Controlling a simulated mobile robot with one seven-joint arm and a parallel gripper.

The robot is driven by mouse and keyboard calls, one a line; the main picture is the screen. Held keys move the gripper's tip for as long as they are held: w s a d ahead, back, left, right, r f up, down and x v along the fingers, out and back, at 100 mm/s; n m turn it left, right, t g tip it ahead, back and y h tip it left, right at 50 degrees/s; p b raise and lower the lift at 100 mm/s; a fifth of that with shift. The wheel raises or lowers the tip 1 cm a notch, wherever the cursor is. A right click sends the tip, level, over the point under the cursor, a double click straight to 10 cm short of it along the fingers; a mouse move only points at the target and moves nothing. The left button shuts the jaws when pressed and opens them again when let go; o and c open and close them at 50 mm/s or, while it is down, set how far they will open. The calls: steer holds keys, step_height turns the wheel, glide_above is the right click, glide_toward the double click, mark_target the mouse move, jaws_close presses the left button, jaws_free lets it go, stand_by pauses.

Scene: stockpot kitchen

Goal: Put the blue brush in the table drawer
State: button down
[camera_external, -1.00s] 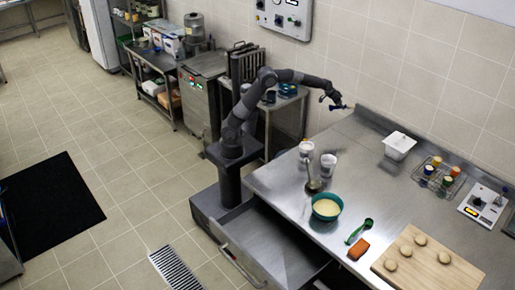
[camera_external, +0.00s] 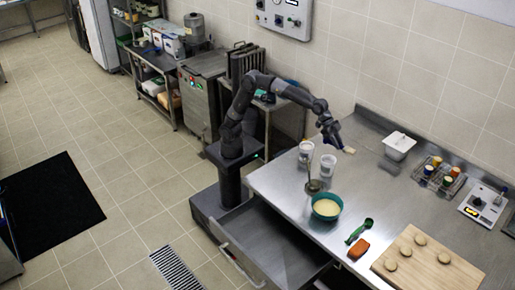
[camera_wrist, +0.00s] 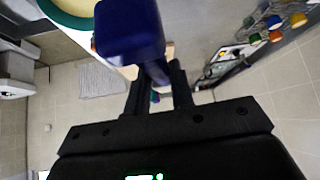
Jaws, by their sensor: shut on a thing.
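My gripper (camera_external: 329,125) is shut on the blue brush (camera_external: 334,137) and holds it in the air above the back left part of the steel table. In the wrist view the blue part of the brush (camera_wrist: 130,32) sticks out past the fingers of my gripper (camera_wrist: 158,80), and a pale part shows behind it. The table drawer (camera_external: 270,245) is pulled open under the table's front left edge. Its visible floor looks bare; the tabletop hides part of its inside.
A teal bowl (camera_external: 327,207), a ladle (camera_external: 313,183) and two white tubs (camera_external: 328,165) stand near the table's left edge. A green scoop (camera_external: 359,231), an orange sponge (camera_external: 359,250) and a board with dough balls (camera_external: 432,258) lie at the front. A white container (camera_external: 399,145) stands behind.

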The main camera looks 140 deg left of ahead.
steer(key=s+d+r+m+h, duration=0.1)
steer(key=d+m+h, duration=0.15)
steer(key=d, duration=1.35)
steer(key=s+d+m+h, duration=0.2)
steer(key=d+m, duration=0.2)
steer(key=d, duration=1.2)
steer(key=shift+n+y, duration=0.55)
steer(key=shift+n, duration=0.1)
steer(key=s+a+f, duration=0.2)
steer(key=f, duration=0.6)
steer(key=s+a+f, duration=0.3)
steer(key=f, duration=0.5)
steer(key=s+a+f, duration=0.2)
steer(key=f, duration=0.7)
steer(key=shift+s+a, duration=0.2)
steer(key=shift+a, duration=0.05)
steer(key=shift+s+a+f, duration=0.25)
steer(key=shift+s+f, duration=0.05)
steer(key=shift+f, duration=0.3)
steer(key=shift+a, duration=3.4)
steer(key=shift+w+d+r, duration=0.1)
